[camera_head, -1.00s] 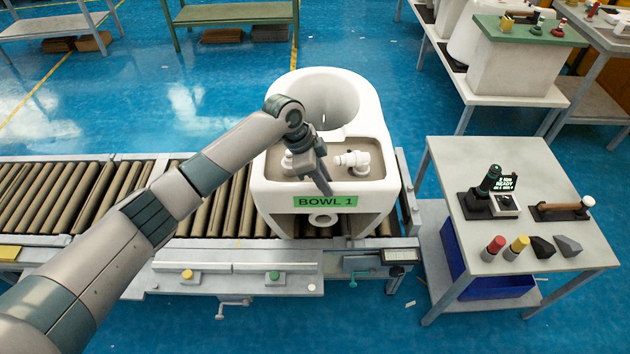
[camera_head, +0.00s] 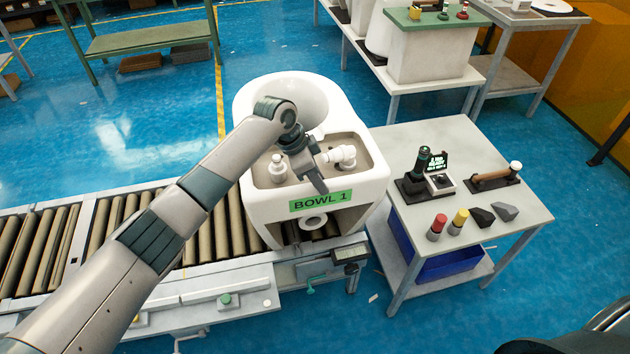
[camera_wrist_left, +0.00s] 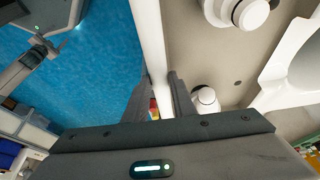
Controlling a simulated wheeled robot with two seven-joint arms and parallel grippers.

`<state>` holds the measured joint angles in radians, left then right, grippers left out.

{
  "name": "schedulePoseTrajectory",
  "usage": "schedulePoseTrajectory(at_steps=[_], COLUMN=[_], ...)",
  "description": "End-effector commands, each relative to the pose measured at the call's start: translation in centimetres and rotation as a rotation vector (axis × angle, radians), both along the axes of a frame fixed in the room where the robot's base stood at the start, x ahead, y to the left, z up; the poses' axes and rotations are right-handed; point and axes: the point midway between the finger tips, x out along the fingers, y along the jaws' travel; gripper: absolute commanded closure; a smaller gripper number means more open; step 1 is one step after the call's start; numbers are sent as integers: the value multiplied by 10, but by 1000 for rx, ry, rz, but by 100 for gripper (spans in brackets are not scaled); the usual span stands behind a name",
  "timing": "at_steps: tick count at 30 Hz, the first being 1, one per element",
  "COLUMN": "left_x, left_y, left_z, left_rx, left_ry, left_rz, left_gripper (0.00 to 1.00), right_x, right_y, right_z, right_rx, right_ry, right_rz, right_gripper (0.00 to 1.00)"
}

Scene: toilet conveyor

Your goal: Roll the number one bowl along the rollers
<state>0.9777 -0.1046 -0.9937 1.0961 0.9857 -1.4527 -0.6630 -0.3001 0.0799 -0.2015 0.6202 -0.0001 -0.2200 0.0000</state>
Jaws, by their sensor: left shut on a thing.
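The white bowl (camera_head: 262,208) with the green BOWL 1 label (camera_head: 317,203) stands upright on the rollers (camera_head: 222,228), at the right end of the conveyor. My left gripper (camera_head: 318,184) reaches down over the bowl's recessed rear deck, between white fittings. In the left wrist view its fingers (camera_wrist_left: 158,90) are on either side of a white wall of the bowl (camera_wrist_left: 149,35), shut on it. The contact point is partly hidden in the head view by the gripper.
A grey table (camera_head: 455,150) stands close to the bowl's right side, with a black handheld tool (camera_head: 418,165), a hammer (camera_head: 492,178) and colored pegs on it. A blue bin (camera_head: 445,262) is underneath. Empty rollers extend left of the bowl.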

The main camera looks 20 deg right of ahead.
Motion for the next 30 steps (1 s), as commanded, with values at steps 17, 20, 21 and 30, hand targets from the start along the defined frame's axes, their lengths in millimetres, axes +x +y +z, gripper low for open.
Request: schedulePoseTrajectory(at_steps=[17, 20, 21, 30], left_x=[1, 1, 2, 3], left_y=[2, 3, 4, 20], left_z=[1, 4, 6, 42], left_rx=[2, 1, 1, 1], left_ry=[-1, -1, -1, -5], left_rz=[1, 2, 3, 2], left_gripper=[58, 58, 58, 58], right_x=[0, 0, 0, 0], right_y=[-3, -3, -3, 0], right_z=[0, -1, -2, -14], right_rx=[-3, -3, -3, 0], right_ry=[0, 0, 0, 0], right_rz=[-1, -2, -1, -2], right_gripper=[36, 36, 36, 36])
